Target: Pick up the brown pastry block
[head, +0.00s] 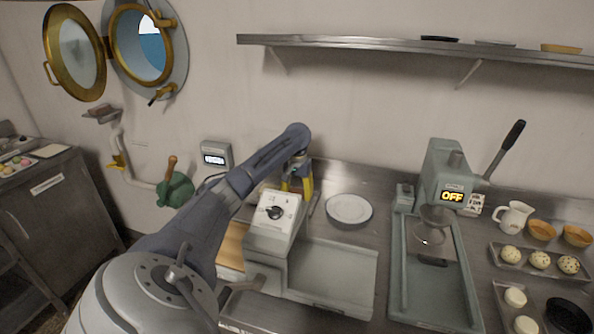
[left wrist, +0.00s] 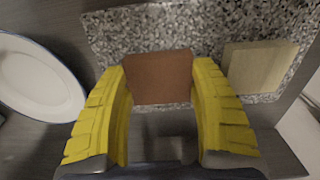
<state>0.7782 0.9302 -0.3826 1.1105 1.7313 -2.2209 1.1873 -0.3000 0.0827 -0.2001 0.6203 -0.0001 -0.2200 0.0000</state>
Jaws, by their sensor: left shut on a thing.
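The brown pastry block (left wrist: 158,77) is between the yellow fingers of my left gripper (left wrist: 160,82) in the left wrist view, with a finger on each side. The gripper is shut on it. The block shows over a speckled stone slab (left wrist: 120,32); I cannot tell whether it still touches the slab. A pale block (left wrist: 260,66) is to the right, apart from the fingers. In the head view my left gripper (head: 298,184) points down behind the white machine, and the brown block is hidden there. My right gripper is not in view.
A white plate (head: 349,209) lies close right of my left gripper and shows in the left wrist view (left wrist: 36,82). The white machine (head: 273,226) with a dial stands in front. A green press (head: 447,168) reading OFF stands right. A metal shelf (head: 400,44) hangs above.

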